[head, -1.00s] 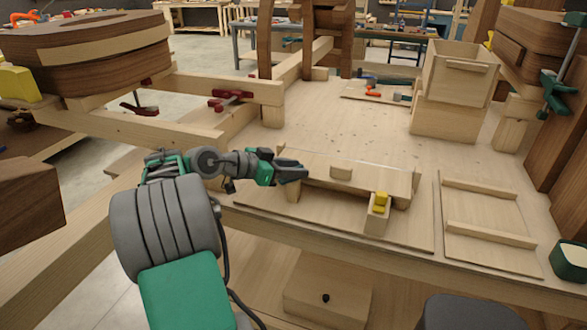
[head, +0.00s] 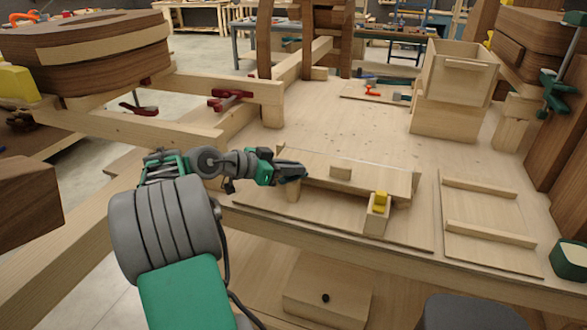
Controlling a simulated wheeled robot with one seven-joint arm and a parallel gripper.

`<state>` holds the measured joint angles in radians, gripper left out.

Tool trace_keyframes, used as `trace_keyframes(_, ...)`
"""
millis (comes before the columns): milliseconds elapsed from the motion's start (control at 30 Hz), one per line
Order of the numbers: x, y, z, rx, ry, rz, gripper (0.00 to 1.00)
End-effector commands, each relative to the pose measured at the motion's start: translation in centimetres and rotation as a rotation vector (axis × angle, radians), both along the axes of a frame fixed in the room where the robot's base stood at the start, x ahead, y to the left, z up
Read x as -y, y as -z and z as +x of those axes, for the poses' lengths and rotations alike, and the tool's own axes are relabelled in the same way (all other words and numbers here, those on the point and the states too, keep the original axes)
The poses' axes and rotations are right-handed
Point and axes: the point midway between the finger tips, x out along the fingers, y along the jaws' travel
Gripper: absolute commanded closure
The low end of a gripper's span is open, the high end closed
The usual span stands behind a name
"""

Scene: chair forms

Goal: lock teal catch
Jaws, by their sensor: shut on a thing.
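My gripper (head: 298,172) is at the left end of the wooden box-like form (head: 385,178), shut at a small teal catch (head: 289,179). Only a sliver of the catch shows below the fingers; most of it is hidden, so its exact angle cannot be told. A light wooden post (head: 293,191) stands just below the fingertips. At the right end of the form, a yellow catch (head: 380,199) sits on a similar wooden block, apart from my gripper.
The form rests on a thin board on the workbench (head: 340,115). A second board with two wooden strips (head: 490,233) lies to the right. Stacked wooden boxes (head: 457,90) stand at the back right. A red clamp (head: 230,100) is on the beam behind my arm.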

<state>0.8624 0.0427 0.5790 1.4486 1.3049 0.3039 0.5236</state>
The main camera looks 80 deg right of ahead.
Motion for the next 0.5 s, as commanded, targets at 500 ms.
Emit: trace_keyframes(500, -0.09, 0.61, -0.21, 0.003, -0.294, -0.007, 1.0)
